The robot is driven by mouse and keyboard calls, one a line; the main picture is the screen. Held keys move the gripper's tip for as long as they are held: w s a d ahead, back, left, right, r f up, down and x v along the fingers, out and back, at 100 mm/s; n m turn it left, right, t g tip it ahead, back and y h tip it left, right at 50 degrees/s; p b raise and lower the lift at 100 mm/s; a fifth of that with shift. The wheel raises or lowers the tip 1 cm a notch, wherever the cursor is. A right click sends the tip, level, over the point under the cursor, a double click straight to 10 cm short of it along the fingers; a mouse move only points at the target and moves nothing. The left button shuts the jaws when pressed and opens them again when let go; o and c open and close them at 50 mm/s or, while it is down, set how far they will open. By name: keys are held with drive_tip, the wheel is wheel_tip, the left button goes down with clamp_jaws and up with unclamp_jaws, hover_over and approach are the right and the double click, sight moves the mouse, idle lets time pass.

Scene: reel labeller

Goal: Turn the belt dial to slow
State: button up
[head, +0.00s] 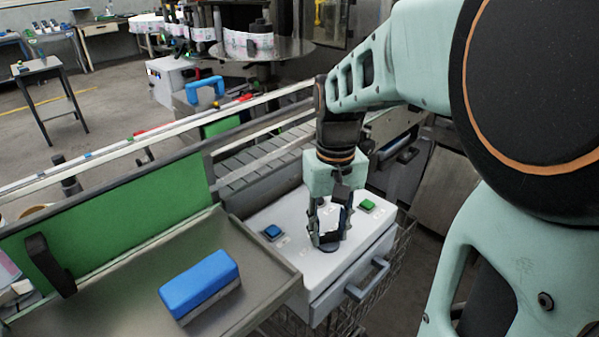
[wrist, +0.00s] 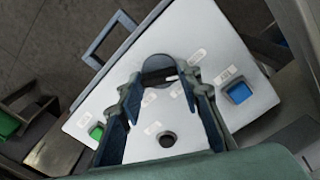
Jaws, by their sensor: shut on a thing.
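The belt dial (wrist: 158,66) is a dark round knob on the white top of the control box (head: 285,255). A small white mark shows near its edge in the wrist view. My gripper (head: 329,238) points down over the front part of the box in the head view. Its fingers hide most of the dial there. In the wrist view my gripper (wrist: 160,82) has its fingertips on either side of the dial, shut on it. Small white labels sit around the dial; their print is too small to read.
A blue button (head: 272,231), a green button (head: 367,205) and a small black knob (wrist: 167,139) share the box top. A drawer handle (head: 367,280) sticks out in front. A grey tray (head: 110,300) with a blue block (head: 199,284) lies left. The conveyor runs behind.

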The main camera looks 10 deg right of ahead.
sight(329, 233)
idle(0.4)
drive_tip(key=o, duration=1.2)
drive_tip(key=shift+c, duration=0.2)
drive_tip(key=shift+r, duration=0.1)
wheel_tip(329, 233, up, 12)
